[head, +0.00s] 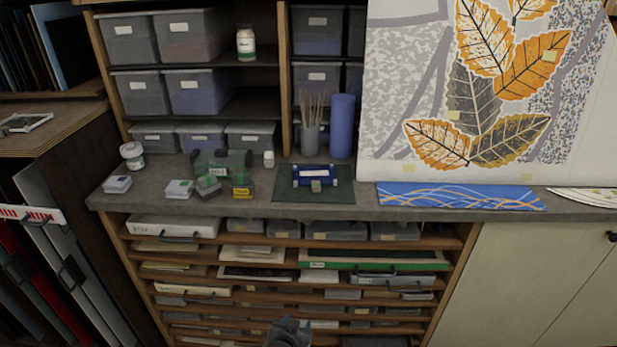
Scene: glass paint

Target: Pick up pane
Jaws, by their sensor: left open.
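My left gripper (289,330) shows at the bottom middle edge, in front of the lower shelves, open and with nothing seen in it. Most of it is cut off by the frame. Several flat pieces could be the pane, and I cannot tell which one is. A flat blue panel (460,196) with wavy lines lies on the counter at the right, well up and right of the gripper. Upright sheets (62,245) stand in a rack at the far left. A flat piece with a green edge (400,266) lies in the slotted shelves. My right gripper is not in view.
The grey counter (330,208) holds a dark green mat (340,193) with a blue-framed item (318,173), a blue roll (342,126), a brush pot (310,138) and small boxes. Grey bins (195,92) fill shelves behind. A leaf-patterned panel (400,60) stands at the right.

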